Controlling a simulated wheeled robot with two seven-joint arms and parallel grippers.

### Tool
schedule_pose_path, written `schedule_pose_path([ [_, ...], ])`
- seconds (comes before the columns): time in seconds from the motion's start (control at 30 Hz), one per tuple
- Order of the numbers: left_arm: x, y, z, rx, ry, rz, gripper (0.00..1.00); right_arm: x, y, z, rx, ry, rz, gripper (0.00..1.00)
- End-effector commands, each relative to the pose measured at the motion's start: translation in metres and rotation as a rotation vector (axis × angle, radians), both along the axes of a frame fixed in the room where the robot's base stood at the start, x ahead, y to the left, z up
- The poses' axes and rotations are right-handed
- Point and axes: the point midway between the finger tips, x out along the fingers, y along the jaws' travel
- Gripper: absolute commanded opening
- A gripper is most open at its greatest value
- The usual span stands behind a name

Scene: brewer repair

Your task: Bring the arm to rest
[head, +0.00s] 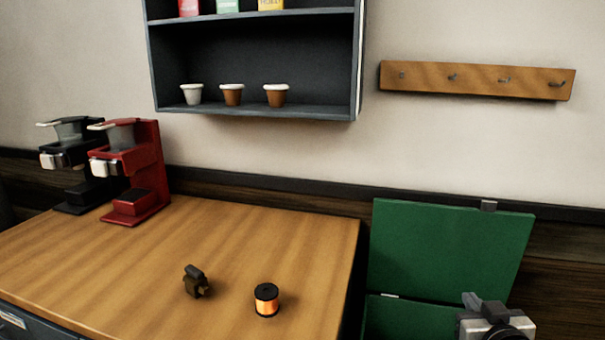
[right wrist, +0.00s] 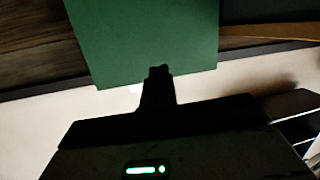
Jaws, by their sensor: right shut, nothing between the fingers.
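My right gripper (head: 484,302) shows at the lower right of the head view, in front of the open green box. It is shut and empty. In the right wrist view its dark fingers (right wrist: 158,75) are together, with the green lid (right wrist: 140,40) beyond them. My left gripper is not in view.
A red coffee machine (head: 145,170) and a black one (head: 72,155) stand at the table's (head: 110,260) back left. A shelf (head: 250,108) and a hook rail (head: 475,80) hang on the wall.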

Motion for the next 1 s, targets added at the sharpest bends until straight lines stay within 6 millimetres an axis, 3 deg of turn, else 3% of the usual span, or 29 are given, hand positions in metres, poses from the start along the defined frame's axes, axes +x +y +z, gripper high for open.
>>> schedule_pose_path([
  [0.03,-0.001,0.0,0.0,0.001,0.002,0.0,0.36,-0.017,0.025,-0.032,0.007,0.065,0.049,0.0],
  [0.2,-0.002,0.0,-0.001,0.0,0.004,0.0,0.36,-0.083,0.106,-0.11,0.029,0.238,0.213,0.0],
  [0.33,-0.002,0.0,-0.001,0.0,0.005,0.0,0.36,-0.138,0.161,-0.147,0.064,0.34,0.32,0.0],
  [0.5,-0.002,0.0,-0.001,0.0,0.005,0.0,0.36,-0.188,0.207,-0.167,0.106,0.411,0.404,0.0],
  [0.67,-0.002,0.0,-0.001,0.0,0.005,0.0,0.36,-0.203,0.221,-0.171,0.119,0.432,0.431,0.0],
  [1.0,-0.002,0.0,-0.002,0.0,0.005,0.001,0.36,-0.203,0.221,-0.171,0.118,0.433,0.431,0.0],
])
